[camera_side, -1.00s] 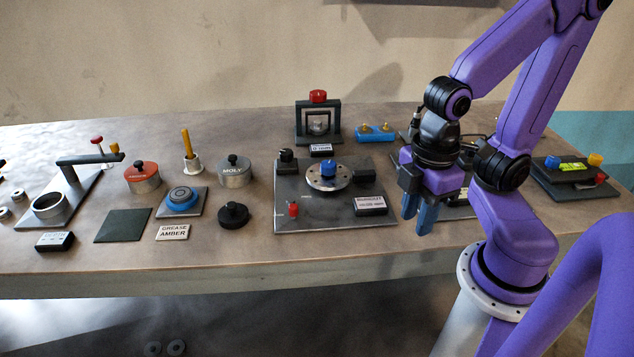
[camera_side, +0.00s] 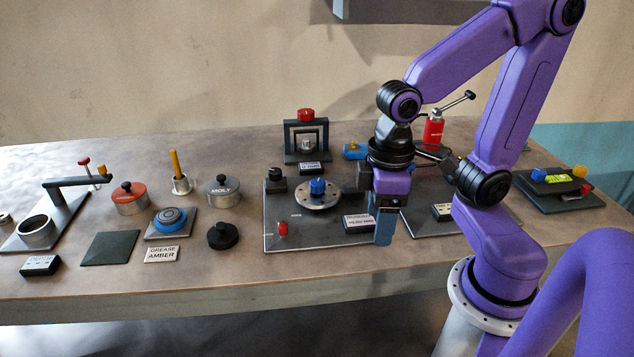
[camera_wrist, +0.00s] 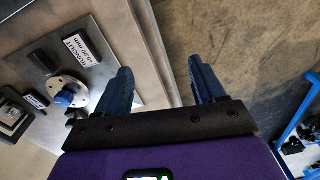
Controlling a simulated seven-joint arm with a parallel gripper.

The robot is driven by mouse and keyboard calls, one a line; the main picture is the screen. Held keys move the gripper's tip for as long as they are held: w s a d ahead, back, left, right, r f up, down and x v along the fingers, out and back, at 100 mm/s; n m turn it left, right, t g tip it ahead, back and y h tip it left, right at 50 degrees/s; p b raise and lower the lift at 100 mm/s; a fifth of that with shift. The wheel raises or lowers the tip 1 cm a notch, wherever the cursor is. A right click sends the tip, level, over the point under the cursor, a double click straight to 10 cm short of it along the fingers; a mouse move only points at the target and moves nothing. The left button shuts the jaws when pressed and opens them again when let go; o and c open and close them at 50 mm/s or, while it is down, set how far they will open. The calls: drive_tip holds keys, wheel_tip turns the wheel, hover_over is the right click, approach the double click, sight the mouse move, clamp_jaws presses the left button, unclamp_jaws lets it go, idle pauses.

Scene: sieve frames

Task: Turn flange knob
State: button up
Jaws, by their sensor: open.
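The flange is a round silver disc (camera_side: 318,200) with holes around its rim, lying on a grey square plate (camera_side: 285,238). In the wrist view the blue knob (camera_wrist: 64,98) and silver flange (camera_wrist: 76,84) are at the left, outside the finger gap. My gripper (camera_side: 383,232) has blue fingers and hangs to the right of the flange, near the plate's right edge. The wrist view shows the gripper (camera_wrist: 160,82) open and empty, its two fingers apart.
A red-topped frame (camera_side: 306,140) stands behind. A red bottle (camera_side: 433,130) is behind my wrist.

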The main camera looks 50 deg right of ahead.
drive_tip(key=w+r+m, duration=0.2)
drive_tip(key=w+m, duration=0.7)
wheel_tip(320, 180, up, 4)
drive_tip(key=m, duration=2.5)
hover_over(317, 182)
wheel_tip(317, 182, down, 17)
drive_tip(key=shift+f, duration=0.1)
drive_tip(key=shift+c, duration=0.3)
drive_tip(key=c, duration=1)
